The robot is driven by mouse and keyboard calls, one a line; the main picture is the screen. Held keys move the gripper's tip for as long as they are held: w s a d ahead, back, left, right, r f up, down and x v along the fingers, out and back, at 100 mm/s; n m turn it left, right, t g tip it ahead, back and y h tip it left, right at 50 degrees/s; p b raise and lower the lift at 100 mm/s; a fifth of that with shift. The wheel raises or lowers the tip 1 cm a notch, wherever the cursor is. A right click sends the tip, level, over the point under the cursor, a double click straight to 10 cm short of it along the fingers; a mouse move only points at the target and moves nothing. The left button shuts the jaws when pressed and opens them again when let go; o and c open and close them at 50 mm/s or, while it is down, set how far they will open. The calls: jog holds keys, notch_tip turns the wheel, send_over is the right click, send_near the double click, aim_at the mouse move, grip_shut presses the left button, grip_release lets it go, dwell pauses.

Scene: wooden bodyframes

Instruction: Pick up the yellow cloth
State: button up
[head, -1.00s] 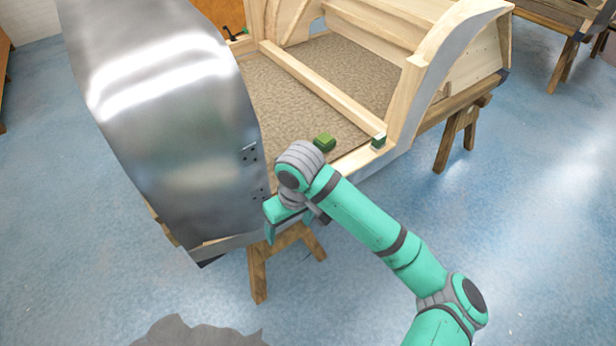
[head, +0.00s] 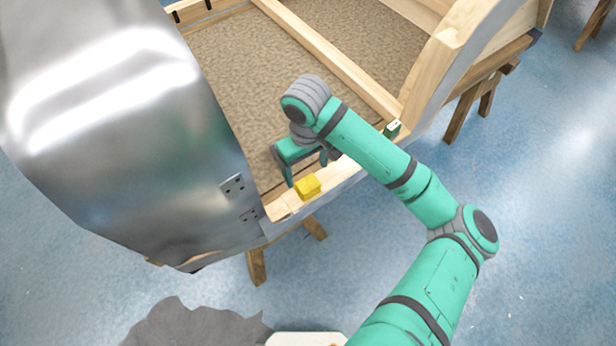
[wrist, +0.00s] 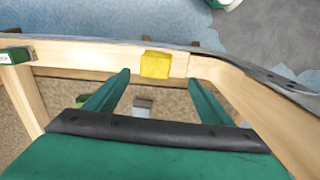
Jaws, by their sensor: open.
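The yellow cloth (head: 308,186) is a small folded block lying on the wooden front rail of the bodyframe. In the wrist view the cloth (wrist: 156,64) sits on the rail, beyond the fingertips and between their lines. My gripper (head: 307,173) is open and empty, just behind and above the cloth on the frame's inner side. Its two green fingers (wrist: 160,80) are spread apart in the wrist view, and the cloth is not between them. Nothing hides the cloth in either view.
A shiny curved metal panel (head: 90,110) rises at the left of the rail. A small green-and-white box (head: 392,129) stands on the rail to the right.

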aim_at(308, 185)
notch_tip(308, 185, down, 4)
jog(key=shift+w+d+f, duration=0.1)
jog(key=shift+w+f, duration=0.05)
jog(key=shift+f, duration=0.75)
jog(key=shift+w+d+f, duration=0.1)
jog(key=shift+w+f, duration=0.05)
jog(key=shift+f, duration=0.7)
jog(key=shift+w+f, duration=0.15)
jog(key=shift+f, duration=0.75)
jog(key=c, duration=1.1)
